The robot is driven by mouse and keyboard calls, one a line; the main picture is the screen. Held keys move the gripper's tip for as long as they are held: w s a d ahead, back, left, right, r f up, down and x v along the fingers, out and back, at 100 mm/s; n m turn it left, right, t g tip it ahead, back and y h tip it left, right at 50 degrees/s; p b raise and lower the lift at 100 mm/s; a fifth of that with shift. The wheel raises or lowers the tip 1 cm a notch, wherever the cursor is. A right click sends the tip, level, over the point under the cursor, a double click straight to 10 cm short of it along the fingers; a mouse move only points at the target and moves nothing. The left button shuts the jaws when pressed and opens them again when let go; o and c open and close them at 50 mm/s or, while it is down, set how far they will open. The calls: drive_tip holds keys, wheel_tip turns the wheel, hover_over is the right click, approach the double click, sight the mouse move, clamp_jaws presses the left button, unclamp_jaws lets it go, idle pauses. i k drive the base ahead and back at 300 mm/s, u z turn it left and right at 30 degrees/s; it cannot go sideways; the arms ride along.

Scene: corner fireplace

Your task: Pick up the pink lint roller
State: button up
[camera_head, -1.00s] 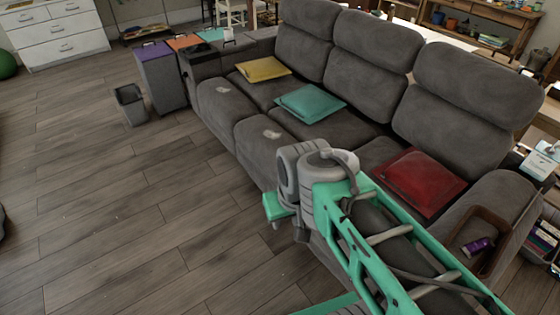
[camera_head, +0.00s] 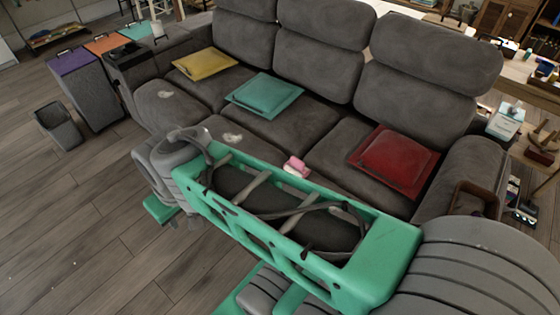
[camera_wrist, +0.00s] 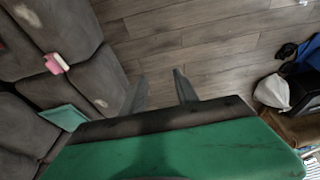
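The pink lint roller (camera_head: 296,166) lies on the front part of the grey sofa seat, just beyond my arm in the head view. It has a pink part and a whitish part. It also shows at the upper left of the wrist view (camera_wrist: 57,63), on the sofa cushion. My gripper (camera_wrist: 160,88) is open and empty, with its two fingers apart over the wooden floor. It is off to the side of the sofa's front edge and away from the roller. In the head view my arm hides the gripper fingers.
The grey sofa (camera_head: 330,140) holds a yellow pillow (camera_head: 205,63), a teal pillow (camera_head: 264,95) and a red pillow (camera_head: 394,161). Bins (camera_head: 88,90) stand at the left. In the wrist view, a white bag (camera_wrist: 272,92) and other items lie at the right. The floor in front is clear.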

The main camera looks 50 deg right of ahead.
sight(294, 162)
drive_tip(key=z, duration=0.3)
drive_tip(key=i, duration=0.95)
drive_tip(key=z, duration=0.5)
